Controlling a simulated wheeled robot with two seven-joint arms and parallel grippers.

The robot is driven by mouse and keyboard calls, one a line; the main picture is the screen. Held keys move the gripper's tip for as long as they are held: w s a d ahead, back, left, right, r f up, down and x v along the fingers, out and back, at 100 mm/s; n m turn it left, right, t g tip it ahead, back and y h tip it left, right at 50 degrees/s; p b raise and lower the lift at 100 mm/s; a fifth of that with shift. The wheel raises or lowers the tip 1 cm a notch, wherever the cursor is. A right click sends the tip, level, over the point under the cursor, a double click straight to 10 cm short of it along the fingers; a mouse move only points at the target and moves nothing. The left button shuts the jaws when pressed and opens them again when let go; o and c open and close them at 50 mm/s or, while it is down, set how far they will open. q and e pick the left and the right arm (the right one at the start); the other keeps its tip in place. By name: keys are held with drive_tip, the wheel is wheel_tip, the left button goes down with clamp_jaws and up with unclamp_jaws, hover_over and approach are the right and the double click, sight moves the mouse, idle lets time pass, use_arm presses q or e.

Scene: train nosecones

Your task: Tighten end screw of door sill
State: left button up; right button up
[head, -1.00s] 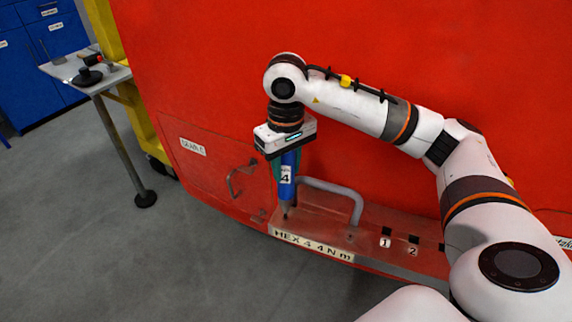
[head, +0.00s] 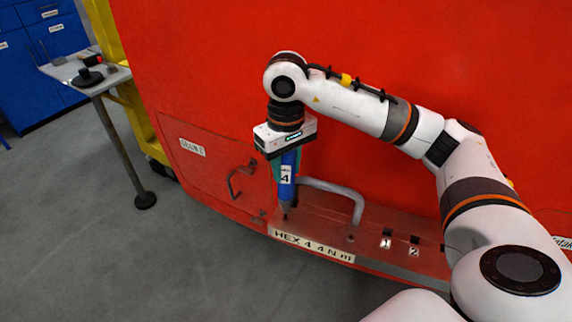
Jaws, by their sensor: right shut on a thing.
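The door sill (head: 400,262) is a grey and red ledge along the foot of the red nosecone. A label on its front edge reads HEX 4 4 N m (head: 312,247). My right gripper (head: 287,154) points down above the sill's left end, shut on a blue screwdriver tool (head: 289,188) marked 4. The tool stands close to upright, and its tip meets the sill near the left end. The end screw is hidden or too small to make out under the tip. My left gripper is out of view.
A grey bar handle (head: 345,191) rises from the sill just right of the tool. Spots marked 1 (head: 385,243) and 2 (head: 413,251) lie further right. A small table (head: 88,82) with tools stands at the far left. Floor in front is clear.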

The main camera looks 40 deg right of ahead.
idle(0.3)
drive_tip(key=shift+r+p, duration=1.45)
drive_tip(key=shift+r, duration=1.3)
